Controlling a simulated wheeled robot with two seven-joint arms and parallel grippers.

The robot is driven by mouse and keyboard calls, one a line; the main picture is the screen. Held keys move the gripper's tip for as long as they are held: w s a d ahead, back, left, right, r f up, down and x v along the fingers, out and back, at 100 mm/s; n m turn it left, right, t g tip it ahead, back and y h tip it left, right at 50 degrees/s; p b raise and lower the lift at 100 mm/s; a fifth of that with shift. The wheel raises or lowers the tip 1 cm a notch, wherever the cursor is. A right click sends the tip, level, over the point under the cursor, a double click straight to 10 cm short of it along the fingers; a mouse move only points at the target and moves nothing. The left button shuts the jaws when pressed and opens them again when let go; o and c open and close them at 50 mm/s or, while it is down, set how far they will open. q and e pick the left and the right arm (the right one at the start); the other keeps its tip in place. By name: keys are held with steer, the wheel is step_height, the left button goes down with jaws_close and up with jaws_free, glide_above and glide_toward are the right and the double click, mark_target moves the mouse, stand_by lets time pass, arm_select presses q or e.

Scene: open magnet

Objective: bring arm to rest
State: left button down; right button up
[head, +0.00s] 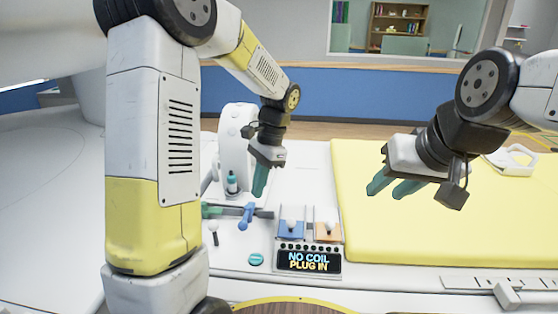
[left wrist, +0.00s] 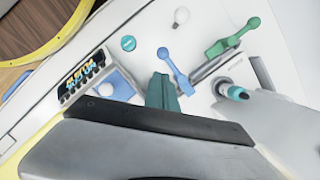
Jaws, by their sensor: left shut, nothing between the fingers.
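My left gripper (head: 259,192) hangs over the white panel, its teal fingers together and pointing down, with nothing between them. In the left wrist view its fingers (left wrist: 162,92) are close together in front of the panel's levers. My right gripper (head: 390,190) is raised over the left part of the yellow pad, its two teal fingers apart and empty. Neither gripper visibly holds anything.
The panel has a blue lever (head: 245,217), a green lever (head: 212,210), a blue socket (head: 291,229), an orange socket (head: 327,230) and a display (head: 309,261) reading "NO COIL PLUG IN". A yellow pad (head: 450,235) lies right. A white loop-shaped object (head: 512,159) rests on it.

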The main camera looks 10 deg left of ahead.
arm_select(q)
steer(key=s+a+r+n+t+h, duration=0.1)
steer(key=s+r+n+t+h, duration=0.3)
steer(key=s+r+n+t, duration=0.4)
steer(key=s+r+n, duration=0.1)
steer(key=s+r, duration=0.4)
steer(key=s, duration=0.3)
steer(key=shift+s+a+r+h, duration=0.15)
steer(key=shift+s+a+h, duration=0.15)
steer(key=shift+s+h, duration=0.1)
steer(key=shift+w, duration=0.15)
